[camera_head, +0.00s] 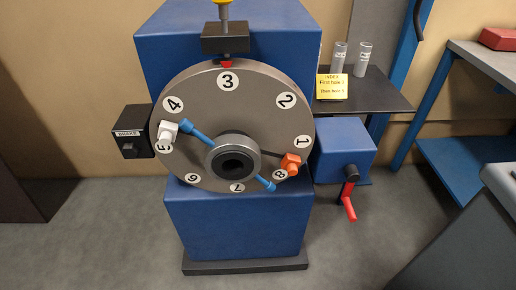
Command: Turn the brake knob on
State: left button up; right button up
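The brake box (133,117) is a black box with a white label reading "BRAKE", at the left edge of the large grey disc. The dark brake knob (129,148) is on its front, below the label. It is small and dark, so I cannot tell which way it is set. The grey disc (237,115) carries numbered white circles and stands upright on a blue machine, with 3 at the top under a red pointer (227,64). Neither of my grippers shows in the head view.
A white block (168,132) and an orange block (291,163) sit on the disc, with blue rods. A red-handled crank (349,202) is at right. A black shelf (382,96) holds two clear tubes and a yellow note (332,86). Floor (110,230) at front left is clear.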

aim_at(130, 150)
jog(key=u, duration=2.65)
jog(key=i, duration=2.15)
jog(key=z, duration=3.3)
